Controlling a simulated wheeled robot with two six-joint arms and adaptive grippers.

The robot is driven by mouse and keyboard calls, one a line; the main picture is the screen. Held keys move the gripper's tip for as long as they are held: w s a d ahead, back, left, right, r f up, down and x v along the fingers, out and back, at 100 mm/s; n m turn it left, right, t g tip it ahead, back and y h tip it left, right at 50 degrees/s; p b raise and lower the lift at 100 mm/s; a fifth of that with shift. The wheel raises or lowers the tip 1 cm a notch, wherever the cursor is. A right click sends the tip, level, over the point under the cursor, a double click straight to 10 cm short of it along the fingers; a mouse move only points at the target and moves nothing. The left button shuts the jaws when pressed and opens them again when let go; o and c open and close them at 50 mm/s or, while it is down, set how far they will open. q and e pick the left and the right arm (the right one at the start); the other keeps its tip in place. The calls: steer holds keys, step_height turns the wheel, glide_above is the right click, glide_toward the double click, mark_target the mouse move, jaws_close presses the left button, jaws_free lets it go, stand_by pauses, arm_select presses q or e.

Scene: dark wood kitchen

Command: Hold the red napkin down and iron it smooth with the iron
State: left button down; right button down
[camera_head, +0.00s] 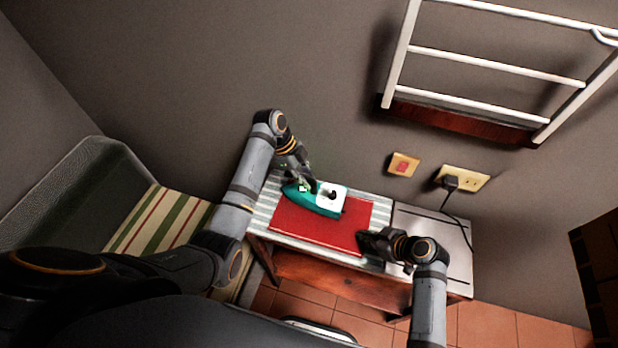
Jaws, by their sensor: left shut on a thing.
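The red napkin (315,229) lies flat on the striped cover of a small wooden table. The teal and white iron (325,205) is on the napkin's upper left part, its long side running across the picture. My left gripper (306,186) is at the iron's upper side and is shut on it; the iron hides part of the fingers. My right gripper (370,242) is low at the napkin's lower right corner, at or just above the cloth. Its fingers are dark and small, so I cannot tell whether they are open or shut.
The table's striped cover (262,215) shows around the napkin. A pale board (433,228) fills the table's right end. A black plug (450,182) with a cord sits in the wall outlet. A white rack (490,65) hangs above. A striped-cushioned chair (160,217) stands at left.

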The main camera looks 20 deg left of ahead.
arm_select(q)
steer(key=shift+a, duration=0.1)
arm_select(e)
steer(key=shift+s, duration=0.1)
arm_select(q)
steer(key=shift+w+a, duration=0.1)
steer(key=shift+a, duration=1.05)
steer(key=shift+d, duration=0.15)
steer(key=shift+d, duration=1.1)
arm_select(e)
steer(key=shift+a, duration=0.1)
arm_select(q)
steer(key=shift+d, duration=1.3)
steer(key=shift+a, duration=0.15)
